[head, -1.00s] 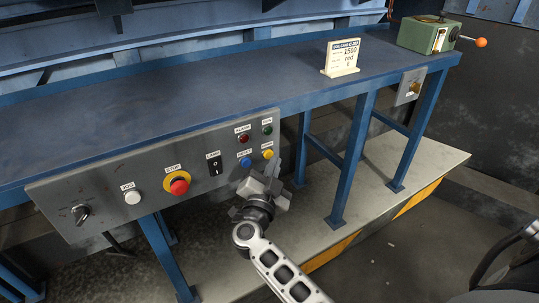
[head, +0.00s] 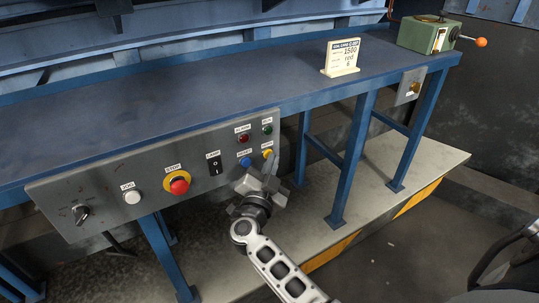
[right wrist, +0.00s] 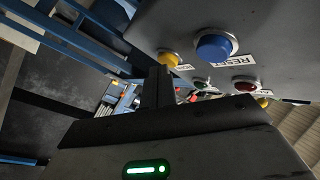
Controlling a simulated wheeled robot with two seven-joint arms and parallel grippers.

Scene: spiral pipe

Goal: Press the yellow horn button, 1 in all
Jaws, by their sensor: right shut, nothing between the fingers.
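The yellow horn button (head: 267,153) is at the lower right of the grey control panel (head: 110,176), to the right of the blue reset button (head: 245,162). In the right wrist view the yellow button (right wrist: 169,58) shows just above my shut fingertips, with the blue button (right wrist: 213,47) to its right. My right gripper (head: 270,164) is shut and empty, its fingertips right by the yellow button. I cannot tell whether they touch it. My left gripper is not in view.
The panel also carries a red stop button (head: 179,184), a white button (head: 132,197), a black switch (head: 215,165), a red light (head: 244,138) and a green one (head: 267,130). A blue bench (head: 230,83) runs above, with a leg (head: 350,165) to the right.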

